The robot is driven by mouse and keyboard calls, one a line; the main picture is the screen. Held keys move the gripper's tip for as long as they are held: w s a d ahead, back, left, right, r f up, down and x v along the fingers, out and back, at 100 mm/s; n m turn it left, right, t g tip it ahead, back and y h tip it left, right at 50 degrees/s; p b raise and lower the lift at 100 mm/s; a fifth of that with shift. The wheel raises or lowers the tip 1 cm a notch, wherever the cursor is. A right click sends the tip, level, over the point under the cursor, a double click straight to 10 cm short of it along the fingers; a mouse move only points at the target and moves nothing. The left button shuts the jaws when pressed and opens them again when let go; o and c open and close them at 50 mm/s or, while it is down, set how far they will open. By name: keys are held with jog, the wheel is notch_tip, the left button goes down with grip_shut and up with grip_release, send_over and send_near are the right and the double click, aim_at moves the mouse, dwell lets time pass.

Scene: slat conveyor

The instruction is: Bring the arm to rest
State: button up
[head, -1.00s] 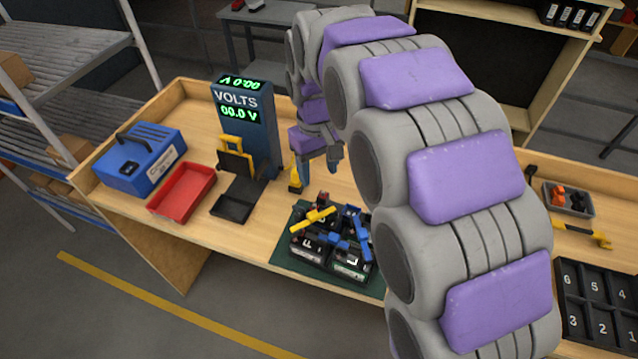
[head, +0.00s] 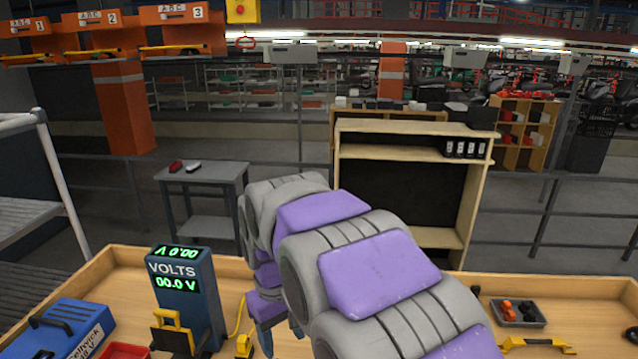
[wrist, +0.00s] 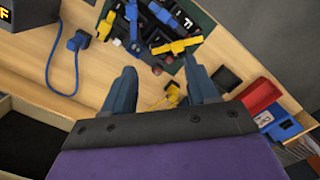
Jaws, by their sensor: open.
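My arm is grey with purple pads and reaches over the wooden bench (head: 75,299) in the head view. My gripper (wrist: 161,78) is open and empty in the wrist view, its two dark blue-grey fingers wide apart above the bench. In the head view my gripper (head: 281,338) shows only partly, low and right of the blue voltmeter (head: 185,295). In the wrist view a green mat (wrist: 203,18) with black blocks and blue and yellow clamps lies beyond the fingertips. A yellow item (wrist: 172,93) shows between the fingers.
A blue box (head: 75,330) and a red tray (head: 124,352) are at the left of the bench. A grey tray (head: 518,315) and a yellow tool (head: 538,343) lie at the right. A wooden shelf (head: 415,150) and a grey side table (head: 203,175) stand behind.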

jog(key=s+d+f+m+b, duration=0.1)
jog(key=s+d+m, duration=0.1)
jog(key=s+d, duration=0.5)
jog(key=s+d+f+m+b, duration=0.15)
jog(key=s+d, duration=0.25)
jog(key=d, duration=0.5)
jog(key=s+d+f+m, duration=0.2)
jog(key=s+d+f, duration=0.1)
jog(key=s, duration=0.4)
jog(key=s+d+f+m+g, duration=0.1)
jog(key=s+d+f+m, duration=0.1)
jog(key=s, duration=0.6)
jog(key=shift+s+d+f, duration=0.25)
jog(key=shift+d+f, duration=0.15)
jog(key=shift+d, duration=0.4)
jog(key=shift+m, duration=0.25)
jog(key=shift+c, duration=0.3)
